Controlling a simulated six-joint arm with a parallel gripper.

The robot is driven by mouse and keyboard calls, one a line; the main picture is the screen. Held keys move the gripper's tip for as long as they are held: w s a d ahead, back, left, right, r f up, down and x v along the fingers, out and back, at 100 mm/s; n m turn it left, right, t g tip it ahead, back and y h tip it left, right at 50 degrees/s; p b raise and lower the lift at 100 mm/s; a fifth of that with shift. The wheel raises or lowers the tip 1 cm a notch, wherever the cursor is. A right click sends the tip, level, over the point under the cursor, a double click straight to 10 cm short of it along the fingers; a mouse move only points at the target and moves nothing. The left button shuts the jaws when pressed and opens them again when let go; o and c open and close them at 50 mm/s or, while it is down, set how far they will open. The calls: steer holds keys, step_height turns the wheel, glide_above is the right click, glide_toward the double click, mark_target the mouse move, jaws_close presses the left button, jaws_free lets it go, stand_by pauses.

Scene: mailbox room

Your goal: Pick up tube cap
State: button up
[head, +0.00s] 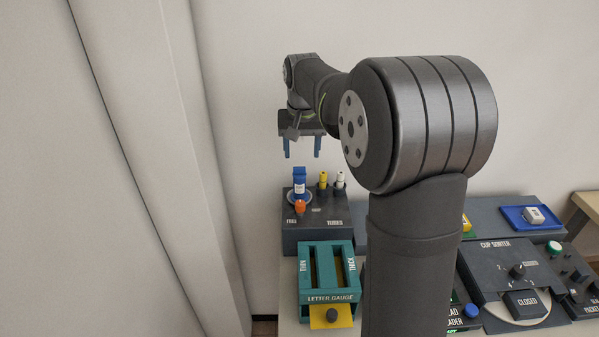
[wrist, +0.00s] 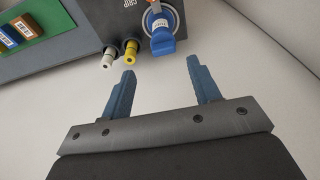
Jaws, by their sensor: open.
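My gripper (head: 302,147) is open and empty, its blue fingers pointing down above and behind the dark tube station (head: 317,240). A blue-topped piece with a white label band (head: 300,178) stands on a pale round seat at the station's left; its blue top (wrist: 162,45) lies just ahead of my fingertips (wrist: 160,68) in the wrist view. A yellow-topped tube (head: 323,180) and a white-topped tube (head: 340,180) stand to its right. They also show in the wrist view, yellow (wrist: 131,50) and white (wrist: 109,57). The fingers touch none of them. I cannot tell which top is the tube cap.
An orange knob (head: 300,206) sits in front of the blue piece. A green letter gauge (head: 327,268) stands nearer. A cup sorter panel (head: 508,262) and a blue tray (head: 530,218) lie right. My arm hides the middle. The wall is close behind.

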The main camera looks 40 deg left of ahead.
mark_target(300, 167)
steer(key=f, duration=0.2)
steer(key=a+f, duration=0.1)
steer(key=f, duration=0.2)
steer(key=shift+w+f, duration=0.1)
steer(key=shift+f, duration=0.05)
steer(key=c, duration=1)
